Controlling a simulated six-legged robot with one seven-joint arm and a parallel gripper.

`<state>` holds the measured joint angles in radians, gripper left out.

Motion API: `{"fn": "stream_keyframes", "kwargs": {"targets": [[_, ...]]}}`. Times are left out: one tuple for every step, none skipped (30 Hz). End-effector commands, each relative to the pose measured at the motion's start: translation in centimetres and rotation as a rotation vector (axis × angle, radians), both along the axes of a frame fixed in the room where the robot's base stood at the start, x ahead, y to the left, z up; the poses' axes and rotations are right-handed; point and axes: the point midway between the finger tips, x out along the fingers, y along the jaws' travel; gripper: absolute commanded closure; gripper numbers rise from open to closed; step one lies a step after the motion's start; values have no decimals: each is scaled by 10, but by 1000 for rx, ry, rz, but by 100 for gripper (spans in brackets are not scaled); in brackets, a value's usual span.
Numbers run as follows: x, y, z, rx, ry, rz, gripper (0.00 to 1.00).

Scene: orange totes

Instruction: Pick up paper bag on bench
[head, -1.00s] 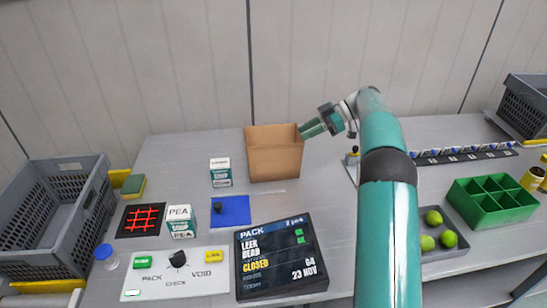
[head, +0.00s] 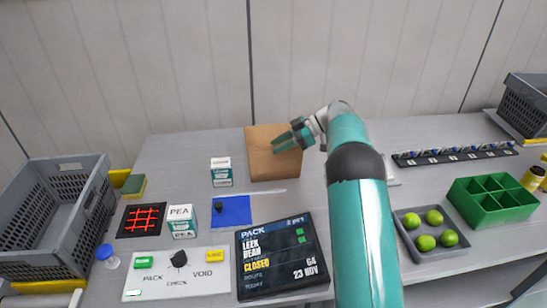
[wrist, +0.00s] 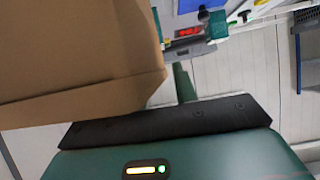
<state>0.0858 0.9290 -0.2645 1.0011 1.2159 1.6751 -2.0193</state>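The brown paper bag (head: 262,171) stands on the grey bench near its back edge, in the middle of the head view. My gripper (head: 283,143) is at the bag's upper right, its green fingers overlapping the bag in the picture. In the wrist view the bag (wrist: 75,55) fills the upper left, very close to the camera. One green finger (wrist: 183,85) shows just right of the bag's edge. The other finger is not visible there. I cannot tell whether the fingers touch the bag or how far apart they are.
A small carton (head: 220,179), blue mat (head: 236,212) and display (head: 280,258) stand in front and left of the bag. A grey crate (head: 50,235) is at far left. A tray of green fruit (head: 409,237) and a green divided box (head: 490,210) are right.

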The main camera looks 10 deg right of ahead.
Motion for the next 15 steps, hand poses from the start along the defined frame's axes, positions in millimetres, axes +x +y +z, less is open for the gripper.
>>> {"fn": "stream_keyframes", "kwargs": {"targets": [[0, 0, 0, 0, 0, 0, 81], [0, 0, 0, 0, 0, 0, 87], [0, 0, 0, 0, 0, 0, 95], [0, 0, 0, 0, 0, 0, 100], [0, 0, 0, 0, 0, 0, 100], [0, 0, 0, 0, 0, 0, 100], [0, 0, 0, 0, 0, 0, 100], [0, 0, 0, 0, 0, 0, 100], [0, 0, 0, 0, 0, 0, 100], [0, 0, 0, 0, 0, 0, 100], [0, 0, 0, 0, 1, 0, 100], [0, 0, 0, 0, 1, 0, 100], [0, 0, 0, 0, 1, 0, 100], [0, 0, 0, 0, 1, 0, 100], [0, 0, 0, 0, 1, 0, 100]]}}
